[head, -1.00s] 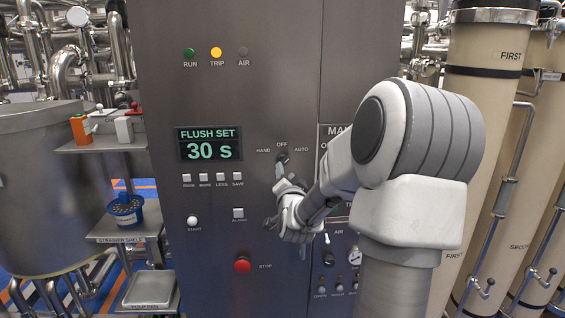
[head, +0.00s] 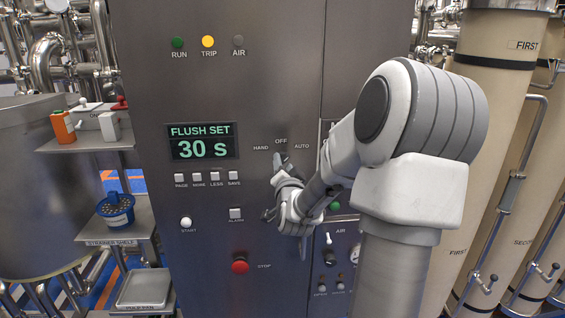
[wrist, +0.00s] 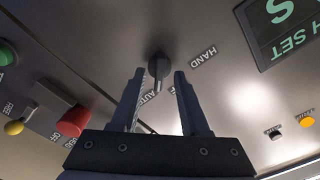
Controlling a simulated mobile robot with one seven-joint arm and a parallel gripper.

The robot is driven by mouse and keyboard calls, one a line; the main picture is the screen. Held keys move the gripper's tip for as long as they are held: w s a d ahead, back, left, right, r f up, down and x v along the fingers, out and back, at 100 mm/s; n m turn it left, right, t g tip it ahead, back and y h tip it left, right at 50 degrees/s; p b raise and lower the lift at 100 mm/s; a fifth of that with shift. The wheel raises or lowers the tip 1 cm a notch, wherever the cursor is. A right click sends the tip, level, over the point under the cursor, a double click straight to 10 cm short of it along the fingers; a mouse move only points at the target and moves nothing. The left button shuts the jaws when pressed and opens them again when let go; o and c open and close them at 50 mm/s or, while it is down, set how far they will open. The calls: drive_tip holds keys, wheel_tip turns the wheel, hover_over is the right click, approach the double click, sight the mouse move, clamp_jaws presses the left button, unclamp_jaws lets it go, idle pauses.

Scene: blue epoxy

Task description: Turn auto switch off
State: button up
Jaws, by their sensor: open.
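The selector switch is a small dark knob on the grey panel, below the OFF label and between HAND and AUTO. In the wrist view the knob (wrist: 158,67) sits between my two fingertips, with its lever toward the AUTO label; the OFF label is mostly hidden by a finger. My gripper (head: 281,163) is open, its fingers pointing at the panel just below the OFF label in the head view, where it largely hides the knob. In the wrist view my gripper (wrist: 160,73) has one finger on each side of the knob; contact cannot be told.
The panel has a FLUSH SET display (head: 203,142) reading 30 s, small buttons below it, and a red stop button (head: 240,265) below left of my gripper. A lit yellow TRIP lamp (head: 208,41) is above. Shelves (head: 120,230) stand at left and beige columns (head: 495,80) at right.

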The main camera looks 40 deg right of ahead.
idle(0.3)
clamp_jaws()
drive_tip(key=shift+f+n+b, duration=0.15)
drive_tip(key=shift+n+b, duration=0.25)
drive_tip(key=shift+b, duration=0.35)
drive_tip(key=n+b, duration=0.8)
drive_tip(key=b, duration=0.4)
drive_tip(key=shift+a+b, duration=0.1)
drive_tip(key=shift+b, duration=0.25)
drive_tip(key=shift+r, duration=0.2)
